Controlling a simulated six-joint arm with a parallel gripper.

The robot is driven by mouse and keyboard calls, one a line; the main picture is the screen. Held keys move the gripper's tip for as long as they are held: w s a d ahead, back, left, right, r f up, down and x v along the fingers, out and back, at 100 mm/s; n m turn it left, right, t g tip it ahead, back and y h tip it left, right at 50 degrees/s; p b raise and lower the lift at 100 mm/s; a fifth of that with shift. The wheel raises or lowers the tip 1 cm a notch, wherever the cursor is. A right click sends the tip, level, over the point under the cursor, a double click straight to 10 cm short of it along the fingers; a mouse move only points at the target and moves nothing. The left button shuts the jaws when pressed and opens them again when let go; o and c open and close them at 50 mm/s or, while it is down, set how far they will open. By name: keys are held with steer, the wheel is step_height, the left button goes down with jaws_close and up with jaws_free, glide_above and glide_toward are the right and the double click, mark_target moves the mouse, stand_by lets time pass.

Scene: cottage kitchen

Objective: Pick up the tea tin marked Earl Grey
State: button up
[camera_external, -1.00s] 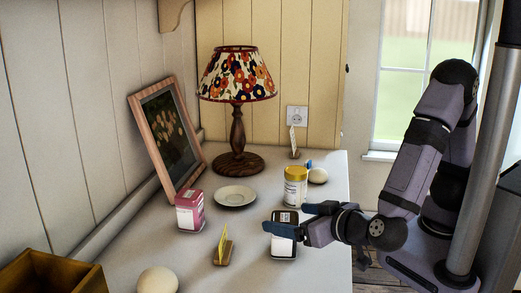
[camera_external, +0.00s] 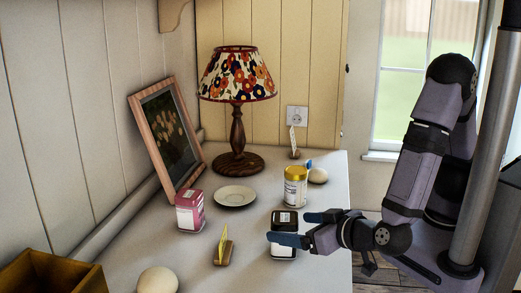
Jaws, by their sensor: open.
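Three tea tins stand on the pale counter. A black tin (camera_external: 284,218) with a white label stands near the front right. A pink tin (camera_external: 190,212) with a pale label stands at the left. A pale tin with a yellow lid (camera_external: 295,187) stands behind the black one. The label writing is too small to read, so I cannot tell which is Earl Grey. My gripper (camera_external: 296,229) is open at the black tin, its fingers pointing left. The nearer finger covers part of the tin's front. I cannot tell whether they touch.
A lamp (camera_external: 238,130) and a leaning picture frame (camera_external: 167,135) stand at the back. A saucer (camera_external: 235,196) lies mid-counter. A card holder (camera_external: 223,247), an egg-shaped object (camera_external: 157,281) and a wooden box (camera_external: 52,272) are in front. Another egg-shaped object (camera_external: 318,176) lies behind.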

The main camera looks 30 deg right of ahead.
steer(key=shift+p+x, duration=0.3)
steer(key=shift+x, duration=1.7)
steer(key=shift+a, duration=0.1)
steer(key=c, duration=1.3)
steer(key=shift+r, duration=0.15)
